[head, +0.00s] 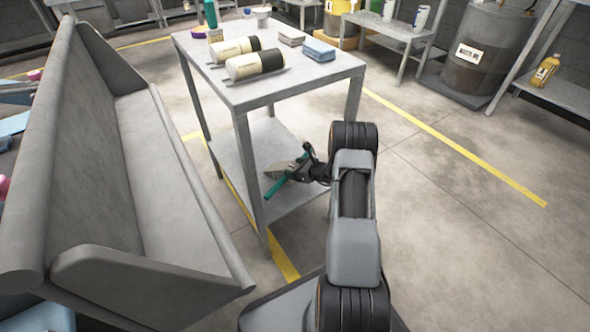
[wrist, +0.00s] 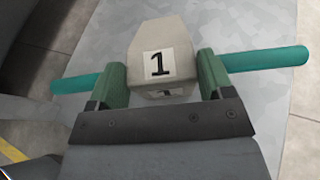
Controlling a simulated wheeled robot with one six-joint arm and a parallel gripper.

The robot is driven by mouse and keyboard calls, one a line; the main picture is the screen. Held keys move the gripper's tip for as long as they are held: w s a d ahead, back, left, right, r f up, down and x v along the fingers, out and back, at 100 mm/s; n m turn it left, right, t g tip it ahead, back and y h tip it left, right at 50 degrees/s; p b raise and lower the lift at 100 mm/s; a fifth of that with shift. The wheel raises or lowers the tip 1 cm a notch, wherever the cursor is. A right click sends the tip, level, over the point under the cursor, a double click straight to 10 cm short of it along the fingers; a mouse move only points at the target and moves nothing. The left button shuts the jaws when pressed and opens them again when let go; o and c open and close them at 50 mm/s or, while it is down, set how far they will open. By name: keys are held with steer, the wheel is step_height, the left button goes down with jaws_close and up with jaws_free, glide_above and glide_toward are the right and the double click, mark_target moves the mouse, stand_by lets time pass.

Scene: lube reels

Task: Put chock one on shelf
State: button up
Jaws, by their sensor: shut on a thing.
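Chock one is a grey block (head: 278,171) with a teal bar sticking out on both sides. In the wrist view the chock (wrist: 163,38) shows a white label with a black 1. My gripper (wrist: 162,78) has its two green fingers shut on the chock, one on each side. In the head view my gripper (head: 299,169) reaches in under the tabletop from the right, at the lower shelf (head: 236,160) of the grey table. The chock is over this shelf, near its front right; I cannot tell whether it touches the shelf.
The tabletop (head: 300,86) above carries cream and black cylinders (head: 256,63), a blue block (head: 319,50) and a grey block (head: 291,36). Table legs (head: 355,98) stand close to my arm. A long grey trough-like fixture (head: 150,150) is at left.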

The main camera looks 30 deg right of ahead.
steer(key=shift+f, duration=0.1)
steer(key=o, duration=1.7)
steer(key=shift+s+d+r, duration=0.15)
steer(key=shift+s+r, duration=0.05)
steer(key=shift+r, duration=0.1)
steer(key=p+v, duration=0.4)
steer(key=v, duration=0.7)
steer(key=shift+s, duration=0.25)
